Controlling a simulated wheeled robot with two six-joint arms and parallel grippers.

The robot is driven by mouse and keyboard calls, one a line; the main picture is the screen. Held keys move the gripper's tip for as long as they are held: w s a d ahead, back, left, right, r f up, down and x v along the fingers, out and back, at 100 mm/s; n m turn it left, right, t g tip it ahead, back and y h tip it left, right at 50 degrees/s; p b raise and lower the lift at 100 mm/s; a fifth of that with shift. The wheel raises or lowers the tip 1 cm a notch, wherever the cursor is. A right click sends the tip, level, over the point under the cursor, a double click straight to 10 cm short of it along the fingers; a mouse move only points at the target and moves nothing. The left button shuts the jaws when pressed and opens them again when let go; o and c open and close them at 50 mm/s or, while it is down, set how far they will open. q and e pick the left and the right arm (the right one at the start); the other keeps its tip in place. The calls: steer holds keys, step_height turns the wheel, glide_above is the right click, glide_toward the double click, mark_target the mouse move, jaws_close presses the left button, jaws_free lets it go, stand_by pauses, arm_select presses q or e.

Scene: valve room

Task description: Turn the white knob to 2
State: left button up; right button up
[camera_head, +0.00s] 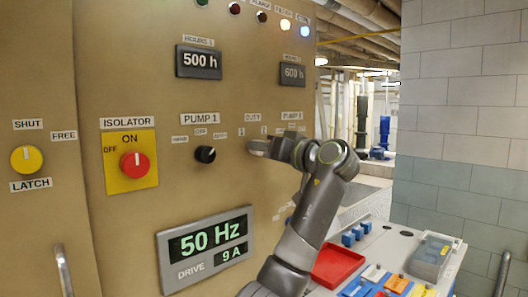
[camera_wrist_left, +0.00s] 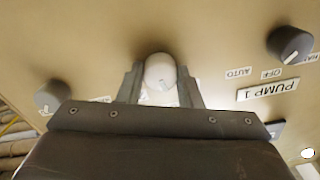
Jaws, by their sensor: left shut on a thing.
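The white knob (camera_wrist_left: 160,70) sits between the two fingers of my left gripper (camera_wrist_left: 160,92) in the left wrist view. The fingers are shut on its sides. In the head view my left gripper (camera_head: 265,149) is at the panel, just below the DUTY label (camera_head: 252,117) and its small 1 and 2 labels (camera_head: 264,131). It covers much of the knob there. A faint line shows on the knob's face, but which number it points to cannot be told. My right gripper is not in view.
The black PUMP 1 knob (camera_head: 205,154) and red isolator knob (camera_head: 134,164) are left of the gripper. A drive display (camera_head: 205,250) is below. A red tray (camera_head: 339,265) and a clear box (camera_head: 434,257) are on a bench at lower right.

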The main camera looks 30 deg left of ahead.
arm_select(q)
steer(key=m, duration=1)
steer(key=shift+m, duration=0.4)
stand_by(0.4)
steer(key=o, duration=1)
steer(key=b+v, duration=0.5)
steer(key=v, duration=1.2)
steer(key=shift+s+d+b, duration=0.15)
steer(key=shift+s+b, duration=0.1)
steer(key=shift+b, duration=0.05)
